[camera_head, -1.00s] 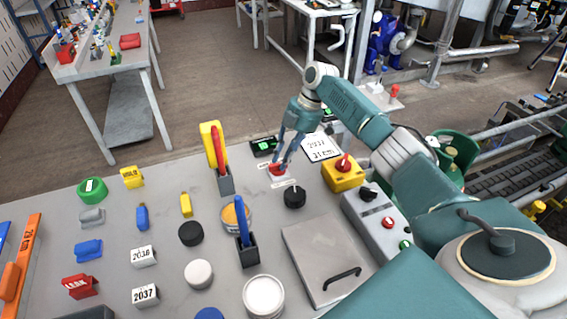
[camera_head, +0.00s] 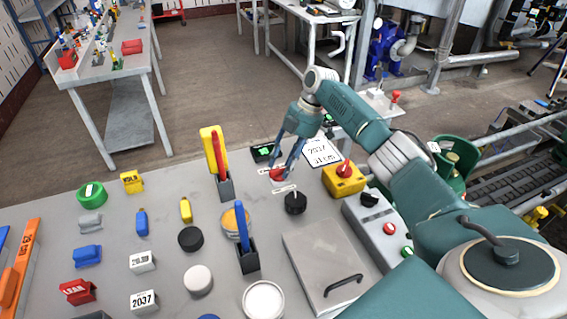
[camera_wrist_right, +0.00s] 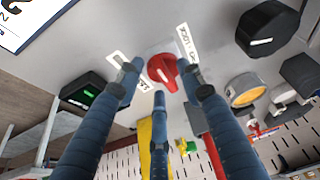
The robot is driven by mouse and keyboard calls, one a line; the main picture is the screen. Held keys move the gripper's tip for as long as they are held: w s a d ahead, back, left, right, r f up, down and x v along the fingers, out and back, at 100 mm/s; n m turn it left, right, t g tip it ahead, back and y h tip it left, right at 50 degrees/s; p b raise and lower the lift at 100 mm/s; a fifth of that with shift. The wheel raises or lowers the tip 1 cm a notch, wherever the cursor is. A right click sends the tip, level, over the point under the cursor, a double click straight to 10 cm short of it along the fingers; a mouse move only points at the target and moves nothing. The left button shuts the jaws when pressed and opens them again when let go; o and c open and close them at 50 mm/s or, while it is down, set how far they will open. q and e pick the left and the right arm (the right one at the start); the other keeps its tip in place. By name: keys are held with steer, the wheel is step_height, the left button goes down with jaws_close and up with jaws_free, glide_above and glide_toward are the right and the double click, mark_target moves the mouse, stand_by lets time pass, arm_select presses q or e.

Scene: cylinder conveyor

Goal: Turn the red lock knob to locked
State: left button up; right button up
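The red lock knob (camera_head: 276,175) sits on the grey table, between small white label strips. It also shows in the right wrist view (camera_wrist_right: 163,70), with a raised ridge across its round base. My right gripper (camera_head: 282,167) reaches down over it. In the right wrist view the fingers of the right gripper (camera_wrist_right: 166,82) are spread on either side of the knob, with visible gaps, so they look open and apart from it. One label (camera_wrist_right: 187,43) there seems to read LOCK. My left gripper is not in view.
Close by are a black knob (camera_head: 295,203), a yellow box with a red knob (camera_head: 344,178), a black box with a green display (camera_head: 265,152) and a white sign (camera_head: 321,152). Upright yellow and red handles (camera_head: 216,155) stand to the left. A grey lidded panel (camera_head: 318,265) lies in front.

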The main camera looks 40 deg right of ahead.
steer(key=v, duration=1.2)
steer(key=shift+d, duration=0.1)
